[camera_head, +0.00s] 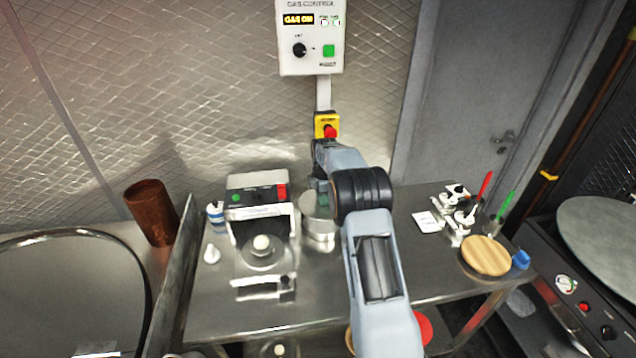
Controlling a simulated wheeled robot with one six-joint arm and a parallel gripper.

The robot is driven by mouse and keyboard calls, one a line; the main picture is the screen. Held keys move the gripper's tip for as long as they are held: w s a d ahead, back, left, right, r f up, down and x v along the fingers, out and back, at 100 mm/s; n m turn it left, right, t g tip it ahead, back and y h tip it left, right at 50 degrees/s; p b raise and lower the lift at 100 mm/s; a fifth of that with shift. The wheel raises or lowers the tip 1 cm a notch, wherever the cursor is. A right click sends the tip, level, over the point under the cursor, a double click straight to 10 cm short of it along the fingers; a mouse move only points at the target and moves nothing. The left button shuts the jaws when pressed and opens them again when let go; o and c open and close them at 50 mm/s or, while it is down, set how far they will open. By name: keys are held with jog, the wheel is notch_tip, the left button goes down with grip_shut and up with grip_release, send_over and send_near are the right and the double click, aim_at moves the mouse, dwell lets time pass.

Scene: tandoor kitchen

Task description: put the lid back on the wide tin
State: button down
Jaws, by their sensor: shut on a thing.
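The wide tin (319,232) is a silvery, round metal can standing on the steel table, just right of the white machine. A pale metal disc, which looks like its lid (313,206), is at the tin's top. I cannot tell whether the lid rests on the rim or is held slightly above it. My gripper (318,184) is above the lid, pointing down and shut on it. My own arm covers the fingertips and the right side of the lid and tin.
The white machine (258,190) stands close left of the tin. Right of my arm are a white card (427,222), small white utensils (458,215), a round wooden board (487,256) and a blue item (521,260). The table front (250,310) is mostly clear.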

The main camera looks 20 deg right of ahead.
jog(key=shift+w+d+f, duration=0.1)
jog(key=shift+w+d, duration=0.1)
jog(key=shift+w, duration=0.05)
jog(key=shift+a+f+b, duration=0.1)
jog(key=shift+f+b, duration=1.9)
jog(key=shift+f, duration=1.05)
jog(key=shift+f, duration=0.15)
jog(key=c, duration=0.9)
grip_release()
jog(key=shift+o, duration=0.6)
jog(key=o, duration=0.4)
